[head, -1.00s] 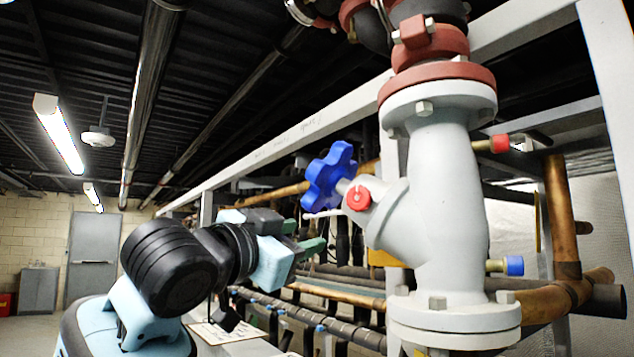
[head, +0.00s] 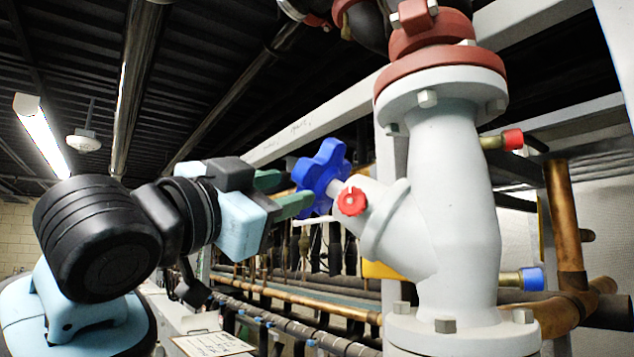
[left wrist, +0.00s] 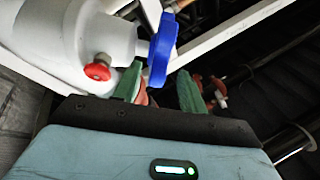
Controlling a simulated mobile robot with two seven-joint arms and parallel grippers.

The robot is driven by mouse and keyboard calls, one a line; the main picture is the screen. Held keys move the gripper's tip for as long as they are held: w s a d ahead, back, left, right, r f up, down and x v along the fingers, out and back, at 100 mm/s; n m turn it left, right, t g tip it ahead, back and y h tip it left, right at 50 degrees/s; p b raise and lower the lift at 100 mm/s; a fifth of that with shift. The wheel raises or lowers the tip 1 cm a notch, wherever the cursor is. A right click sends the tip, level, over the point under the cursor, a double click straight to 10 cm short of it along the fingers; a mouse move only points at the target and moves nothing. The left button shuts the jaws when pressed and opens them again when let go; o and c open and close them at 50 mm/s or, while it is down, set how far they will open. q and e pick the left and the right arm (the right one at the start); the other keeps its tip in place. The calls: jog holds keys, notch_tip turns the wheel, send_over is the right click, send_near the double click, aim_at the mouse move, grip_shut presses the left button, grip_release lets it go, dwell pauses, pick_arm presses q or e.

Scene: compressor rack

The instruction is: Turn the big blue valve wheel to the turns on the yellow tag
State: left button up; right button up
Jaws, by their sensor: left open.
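The big blue valve wheel (head: 321,177) sits on a short stem at the left of the large pale grey valve body (head: 455,200). My left gripper (head: 297,190) is open, its green fingers at the wheel's left edge in the head view. In the left wrist view the wheel (left wrist: 162,50) shows edge-on, just beyond and between the two fingertips (left wrist: 158,80). Nothing is held, and I cannot tell if a finger touches the rim. A yellow patch (head: 380,270) shows partly hidden behind the valve; no writing is readable on it. My right gripper is not in view.
A red cap (head: 351,201) sticks out close to the wheel's stem, and it also shows in the left wrist view (left wrist: 98,68). Grey rack beams and copper pipes (head: 565,230) run behind the valve. A clipboard (head: 213,344) lies low in front.

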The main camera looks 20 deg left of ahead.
aim_at(316, 181)
pick_arm(q)
jog(key=shift+x, duration=3.75)
grip_shut()
